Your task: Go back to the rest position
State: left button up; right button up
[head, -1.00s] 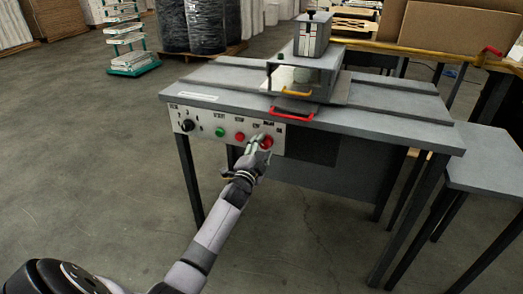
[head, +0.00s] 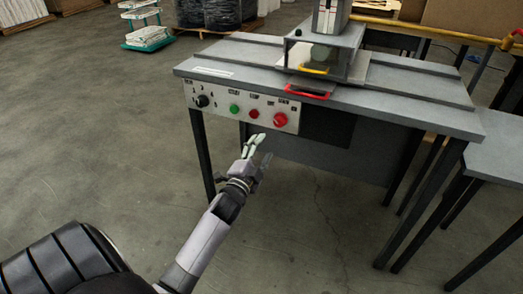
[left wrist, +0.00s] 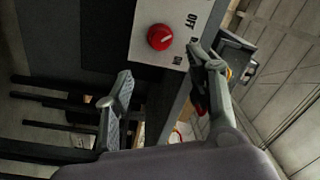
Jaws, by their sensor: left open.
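My left gripper (head: 254,148) is in front of and below the control panel (head: 215,105) of the grey machine table (head: 430,119), apart from it. Its fingers are spread with nothing between them. In the left wrist view the open left gripper (left wrist: 160,88) faces the red knob (left wrist: 160,37), which lies beyond the fingertips beside the printed word OFF. In the head view the panel carries a black dial (head: 202,101), a green button (head: 234,109), a smaller red button (head: 252,114) and the large red knob (head: 280,119). My right gripper is not in view.
A box-like machine head (head: 325,50) with a yellow handle and a red handle stands on the table. A second grey table (head: 505,165) is at the right. A green-based cart (head: 146,38) and wrapped pallets (head: 210,13) are behind. The floor left of the table is clear.

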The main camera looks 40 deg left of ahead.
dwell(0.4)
